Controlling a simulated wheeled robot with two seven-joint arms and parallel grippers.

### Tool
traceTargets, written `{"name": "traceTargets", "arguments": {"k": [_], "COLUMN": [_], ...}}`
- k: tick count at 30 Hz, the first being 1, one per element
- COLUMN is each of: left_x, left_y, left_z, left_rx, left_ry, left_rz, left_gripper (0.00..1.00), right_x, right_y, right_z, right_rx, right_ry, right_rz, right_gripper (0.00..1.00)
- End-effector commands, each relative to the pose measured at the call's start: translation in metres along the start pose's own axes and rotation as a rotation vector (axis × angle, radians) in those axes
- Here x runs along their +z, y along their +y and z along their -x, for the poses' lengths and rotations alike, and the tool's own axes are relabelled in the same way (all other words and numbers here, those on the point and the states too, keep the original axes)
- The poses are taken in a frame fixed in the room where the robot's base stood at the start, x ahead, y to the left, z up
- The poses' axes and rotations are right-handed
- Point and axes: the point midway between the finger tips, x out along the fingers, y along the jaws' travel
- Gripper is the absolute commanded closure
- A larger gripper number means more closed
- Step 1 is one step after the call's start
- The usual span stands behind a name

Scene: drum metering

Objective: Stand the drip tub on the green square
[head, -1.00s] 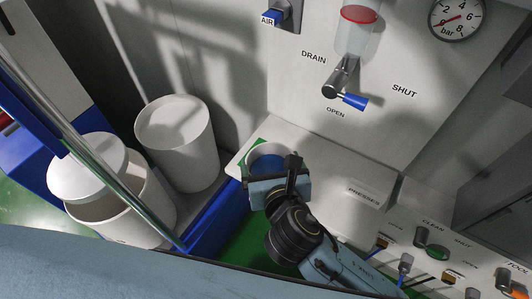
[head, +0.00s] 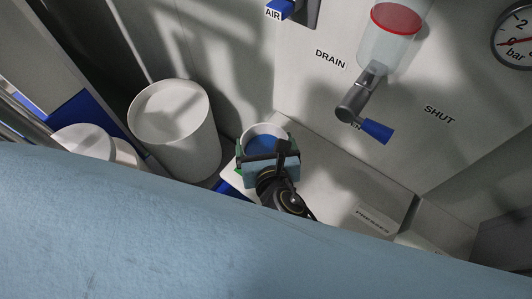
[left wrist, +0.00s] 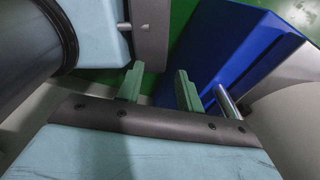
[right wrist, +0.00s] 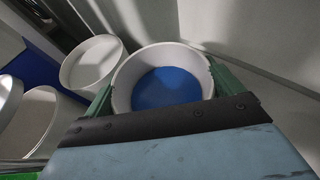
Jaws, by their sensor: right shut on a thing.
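The drip tub (head: 265,139) is a round white tub with a blue inside. In the head view it is over the left end of the pale shelf. My right gripper (head: 268,158) is shut on it; in the right wrist view the green fingers lie at either side of the tub (right wrist: 165,85). The tub looks upright. I cannot tell whether the tub touches the square. My left gripper (left wrist: 160,88) is open and empty, its fingers apart, in the left wrist view.
A white drum (head: 175,125) stands left of the tub, with another white container (head: 85,140) farther left. The drain valve with its blue handle (head: 376,131) hangs from the panel at upper right. The shelf (head: 345,180) is clear right of the tub. My light-blue arm covers the foreground.

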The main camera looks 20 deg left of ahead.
Motion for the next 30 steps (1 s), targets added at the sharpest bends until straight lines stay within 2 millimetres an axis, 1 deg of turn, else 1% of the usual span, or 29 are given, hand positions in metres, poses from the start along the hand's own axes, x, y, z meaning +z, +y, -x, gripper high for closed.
{"name": "traceTargets", "arguments": {"k": [2,5,9,11,15,21,22,23,24,30], "left_x": [0.003,0.001,-0.007,-0.010,-0.015,-0.015,-0.015,-0.015,-0.014,-0.011], "left_y": [0.000,0.000,-0.001,-0.001,-0.002,-0.002,-0.001,-0.001,-0.001,-0.001], "left_z": [-0.003,-0.006,-0.015,-0.017,-0.015,-0.016,-0.016,-0.016,-0.016,-0.015], "left_rx": [0.000,0.000,-0.001,-0.002,-0.002,-0.002,-0.002,-0.002,-0.002,-0.001], "left_ry": [-0.005,-0.001,0.011,0.017,0.026,0.026,0.025,0.025,0.024,0.020], "left_rz": [0.000,0.000,0.000,0.000,-0.001,-0.001,-0.001,-0.001,-0.001,-0.001], "left_gripper": [0.64,0.64,0.64,0.64,0.64,0.64,0.64,0.64,0.64,0.64], "right_x": [-0.004,-0.013,-0.033,-0.038,-0.037,-0.039,-0.040,-0.039,-0.039,-0.039], "right_y": [0.000,0.000,0.000,0.000,0.000,0.000,0.000,0.000,0.000,0.000], "right_z": [-0.003,-0.006,-0.014,-0.016,-0.016,-0.017,-0.017,-0.017,-0.017,-0.017], "right_rx": [0.000,0.000,-0.001,-0.001,0.001,0.000,0.000,0.000,0.000,0.000], "right_ry": [-0.003,-0.001,-0.001,-0.001,-0.004,-0.003,-0.002,-0.002,-0.002,-0.002], "right_rz": [-0.001,-0.002,-0.002,-0.001,-0.001,-0.001,-0.001,-0.002,-0.002,-0.001], "right_gripper": [0.37,0.37,0.37,0.37,0.37,0.37,0.05,0.02,0.00,0.00]}}
